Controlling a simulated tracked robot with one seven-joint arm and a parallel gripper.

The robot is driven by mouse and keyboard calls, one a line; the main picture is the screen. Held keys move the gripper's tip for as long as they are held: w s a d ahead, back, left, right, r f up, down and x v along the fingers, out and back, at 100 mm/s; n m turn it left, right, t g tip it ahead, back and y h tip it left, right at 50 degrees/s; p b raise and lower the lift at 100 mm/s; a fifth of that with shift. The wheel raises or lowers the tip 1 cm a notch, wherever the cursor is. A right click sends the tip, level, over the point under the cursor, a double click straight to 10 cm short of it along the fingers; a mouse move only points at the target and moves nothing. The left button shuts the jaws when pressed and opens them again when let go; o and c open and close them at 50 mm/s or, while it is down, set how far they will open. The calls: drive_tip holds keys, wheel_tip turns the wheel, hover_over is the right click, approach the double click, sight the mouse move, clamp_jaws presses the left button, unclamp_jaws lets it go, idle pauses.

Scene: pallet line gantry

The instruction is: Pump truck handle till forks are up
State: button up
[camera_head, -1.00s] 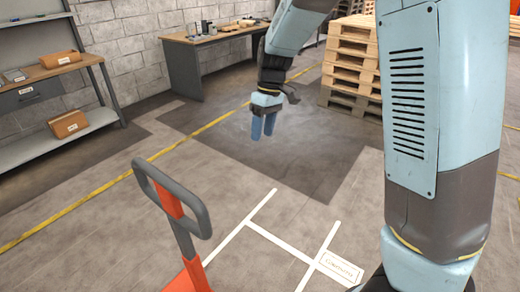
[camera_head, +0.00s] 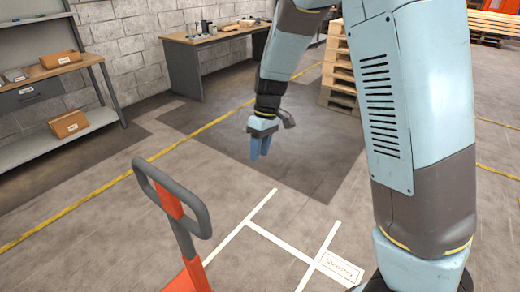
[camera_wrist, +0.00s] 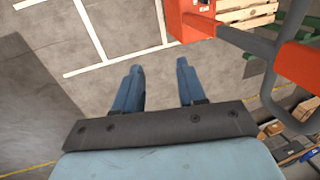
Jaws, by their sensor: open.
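Part of the truck's orange body shows at the bottom edge. The forks are hidden in the head view. In the wrist view the handle loop (camera_wrist: 272,60) and the orange body (camera_wrist: 186,20) show at the upper right. My gripper (camera_head: 259,157) hangs in the air to the right of the handle and apart from it, fingers pointing down. In the wrist view its two blue fingers (camera_wrist: 158,72) are apart with nothing between them.
White lines (camera_head: 250,225) and a label plate (camera_head: 340,268) mark the floor. A workbench (camera_head: 215,40) with small items stands at the back wall. A shelf (camera_head: 60,140) with boxes is at the left. Stacked pallets (camera_head: 338,70) stand behind my arm. Floor around the handle looks clear.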

clamp_jaws()
drive_tip(key=c, duration=0.7)
unclamp_jaws()
drive_tip(key=o, duration=1)
drive_tip(key=shift+r, duration=0.1)
drive_tip(key=v, duration=1.3)
drive_tip(key=shift+w+r, duration=0.15)
drive_tip(key=shift+r, duration=0.15)
drive_tip(key=shift+d, duration=0.1)
